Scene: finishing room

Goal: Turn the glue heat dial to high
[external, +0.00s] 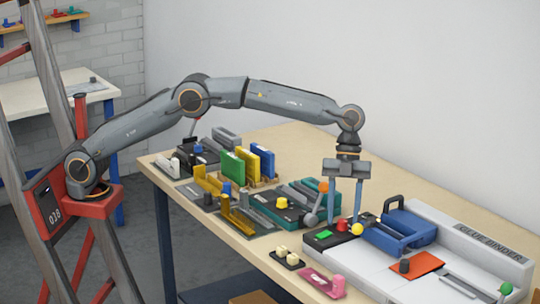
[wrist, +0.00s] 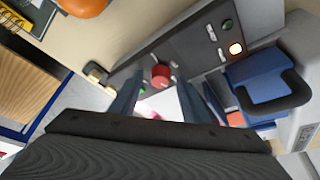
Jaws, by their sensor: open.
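The glue binder (external: 455,245) is a long pale machine at the right of the table, with its name on the back wall. A dark control panel (external: 322,240) sits at its left end. A red round knob (external: 342,225), likely the heat dial, stands on the panel; its setting is not readable. It also shows in the wrist view (wrist: 160,75). My gripper (external: 343,218) points down over the panel, open, with its fingers apart around or just above the red knob; contact cannot be told. The gripper in the wrist view (wrist: 180,88) has nothing held between its fingers.
A blue clamp with a handle (external: 398,228) stands just right of the panel. An orange plate with a dark knob (external: 416,266) lies further right. Cream buttons (external: 288,257) sit in front.

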